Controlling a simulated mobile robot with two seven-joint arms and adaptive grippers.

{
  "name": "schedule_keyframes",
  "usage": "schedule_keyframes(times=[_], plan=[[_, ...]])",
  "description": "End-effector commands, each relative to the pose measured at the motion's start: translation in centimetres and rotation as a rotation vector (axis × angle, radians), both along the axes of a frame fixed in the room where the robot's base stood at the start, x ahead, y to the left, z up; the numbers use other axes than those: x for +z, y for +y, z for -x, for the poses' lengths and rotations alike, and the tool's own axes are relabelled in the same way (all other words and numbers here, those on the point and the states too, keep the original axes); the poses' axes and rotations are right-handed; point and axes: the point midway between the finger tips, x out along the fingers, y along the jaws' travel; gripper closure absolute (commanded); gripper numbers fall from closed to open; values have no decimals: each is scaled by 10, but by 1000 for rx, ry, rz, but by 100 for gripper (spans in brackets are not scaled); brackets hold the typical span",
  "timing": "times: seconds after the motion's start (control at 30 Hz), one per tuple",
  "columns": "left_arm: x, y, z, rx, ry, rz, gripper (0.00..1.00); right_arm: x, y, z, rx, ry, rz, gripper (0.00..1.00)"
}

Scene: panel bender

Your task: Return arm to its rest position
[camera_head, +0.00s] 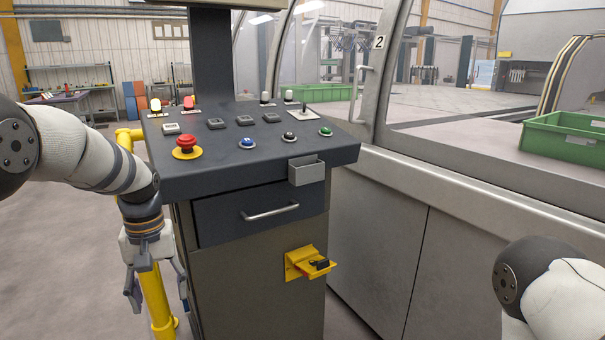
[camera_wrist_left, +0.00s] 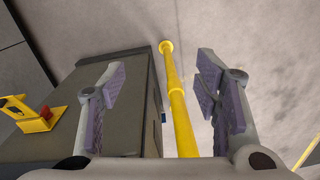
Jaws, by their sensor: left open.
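My left arm comes in from the left in the head view, and its gripper (camera_head: 157,287) hangs down at the left side of the control console (camera_head: 258,275). In the left wrist view the left gripper (camera_wrist_left: 167,95) has its two fingers wide apart with nothing between them touching. A yellow post (camera_wrist_left: 175,98) shows between and beyond the fingers; it also stands behind the gripper in the head view (camera_head: 158,300). My right arm shows only as a link at the bottom right of the head view; its gripper is out of the picture.
The console top has a red emergency button (camera_head: 186,145) and several other buttons. A drawer handle (camera_head: 270,212) and a yellow bracket (camera_head: 308,264) stick out of its front. A green crate (camera_head: 565,140) is behind the glass at right. Open floor (camera_head: 60,240) lies to the left.

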Motion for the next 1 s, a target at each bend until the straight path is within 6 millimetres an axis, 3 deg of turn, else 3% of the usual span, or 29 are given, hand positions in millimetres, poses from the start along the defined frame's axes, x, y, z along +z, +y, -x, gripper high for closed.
schedule_keyframes(times=[0.03,0.1,0.17,0.23,0.3,0.37,0.4,0.5,0.6,0.67,1.0], plan=[[-46,-4,23,-27,27,3,43,1,0,0,0,-2,0,60],[-106,-9,59,-71,40,7,43,1,0,0,0,-2,0,60],[-151,-13,99,-108,55,11,43,1,0,0,0,-2,0,60],[-194,-19,154,-153,70,18,43,1,0,-1,0,-3,0,60],[-224,-26,216,-197,86,27,43,1,0,-1,0,-3,0,60],[-237,-32,269,-235,97,35,43,1,0,-1,0,-3,0,60],[-240,-35,302,-259,103,40,43,1,0,-1,0,-3,0,60],[-235,-42,366,-304,112,51,43,1,0,-1,0,-3,0,60],[-224,-45,400,-333,114,58,43,1,0,-1,0,-3,0,60],[-220,-46,409,-341,112,59,43,1,0,-1,0,-3,0,60],[-219,-46,410,-343,108,59,43,1,0,-1,0,-3,0,60]])
